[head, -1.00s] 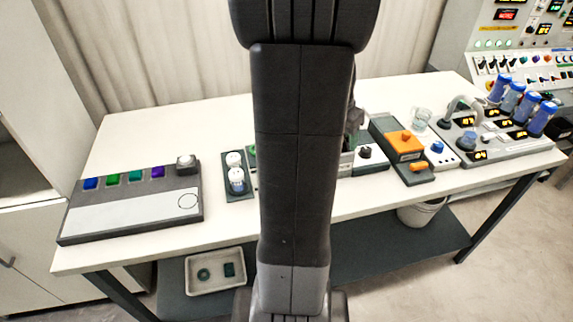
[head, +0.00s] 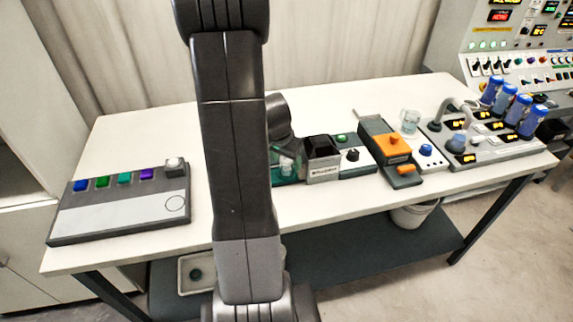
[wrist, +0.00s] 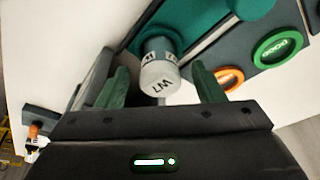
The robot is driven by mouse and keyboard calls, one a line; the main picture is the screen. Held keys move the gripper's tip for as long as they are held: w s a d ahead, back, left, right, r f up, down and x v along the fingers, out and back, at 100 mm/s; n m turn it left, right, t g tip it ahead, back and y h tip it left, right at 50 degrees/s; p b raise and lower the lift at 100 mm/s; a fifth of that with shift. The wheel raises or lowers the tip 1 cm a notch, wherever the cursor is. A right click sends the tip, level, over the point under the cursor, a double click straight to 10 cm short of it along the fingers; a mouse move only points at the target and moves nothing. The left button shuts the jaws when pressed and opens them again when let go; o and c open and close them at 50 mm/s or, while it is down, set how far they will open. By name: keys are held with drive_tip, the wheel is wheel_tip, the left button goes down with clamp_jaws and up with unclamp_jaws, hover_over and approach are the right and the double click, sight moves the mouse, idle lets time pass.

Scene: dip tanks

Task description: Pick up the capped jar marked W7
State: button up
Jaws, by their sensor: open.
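The capped jar marked W7 (wrist: 160,80) shows in the wrist view, its pale cap towards the camera and the marking upside down. My gripper (wrist: 161,68) is open, with one green finger on each side of the jar and a gap to each. The jar's lower part is hidden below its cap, and I cannot tell its height from the fingertips. In the head view my gripper (head: 287,163) is partly hidden behind my arm, over the middle of the table.
A teal part (wrist: 205,22) and a panel with a green ring (wrist: 279,48) and an orange ring lie close beyond the jar. A button board (head: 118,207) lies at the left of the table (head: 140,130).

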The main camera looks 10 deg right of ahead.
drive_tip(key=shift+x, duration=0.95)
drive_tip(key=c, duration=1.1)
drive_tip(key=shift+r, duration=0.1)
